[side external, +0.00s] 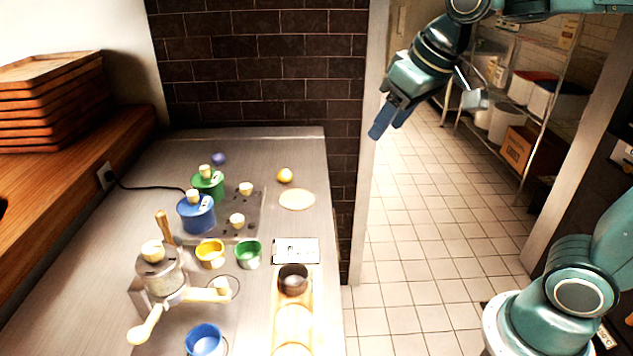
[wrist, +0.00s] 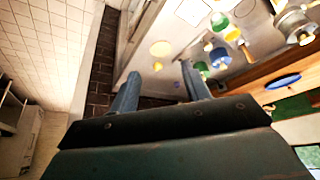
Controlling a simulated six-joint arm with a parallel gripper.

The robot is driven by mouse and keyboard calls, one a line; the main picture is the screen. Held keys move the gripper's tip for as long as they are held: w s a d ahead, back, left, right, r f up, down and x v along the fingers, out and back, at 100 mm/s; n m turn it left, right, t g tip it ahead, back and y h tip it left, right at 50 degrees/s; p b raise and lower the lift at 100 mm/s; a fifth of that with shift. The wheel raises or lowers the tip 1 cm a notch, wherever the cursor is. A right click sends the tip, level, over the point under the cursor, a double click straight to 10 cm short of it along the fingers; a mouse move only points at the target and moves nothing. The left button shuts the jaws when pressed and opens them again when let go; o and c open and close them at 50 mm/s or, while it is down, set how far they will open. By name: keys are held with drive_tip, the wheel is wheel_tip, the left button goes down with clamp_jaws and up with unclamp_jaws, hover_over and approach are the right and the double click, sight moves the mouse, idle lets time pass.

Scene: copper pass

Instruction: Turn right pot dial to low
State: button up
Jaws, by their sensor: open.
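Two lidded pots, one green (side external: 208,184) and one blue (side external: 196,213), stand side by side on a flat metal plate (side external: 262,200) on the counter. A cream dial (side external: 246,188) sits beside the green pot and another cream dial (side external: 237,220) beside the blue pot. Their settings are too small to read. The pots also show in the wrist view, green (wrist: 201,69) and blue (wrist: 220,58). My gripper (side external: 389,127) is open and empty, high above the floor to the right of the counter, well apart from both dials.
Yellow (side external: 210,253) and green (side external: 248,254) cups stand near the plate. A hand-cranked mill (side external: 165,275) and a blue cup (side external: 204,340) are at the front. A yellow ball (side external: 285,175), a round disc (side external: 297,199) and a wooden tray (side external: 280,325) lie right. A tiled wall (side external: 265,60) backs the counter.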

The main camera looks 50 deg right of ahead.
drive_tip(key=w+a+f, duration=0.2)
drive_tip(key=w+a, duration=0.1)
drive_tip(key=w, duration=1)
approach(246, 186)
drive_tip(key=shift+g, duration=0.3)
drive_tip(key=v, duration=0.5)
drive_tip(key=shift+w+r, duration=0.15)
drive_tip(key=shift+w, duration=0.2)
drive_tip(key=x, duration=1.3)
drive_tip(key=shift+w+f, duration=0.1)
drive_tip(key=shift+f, duration=0.25)
drive_tip(key=c, duration=1)
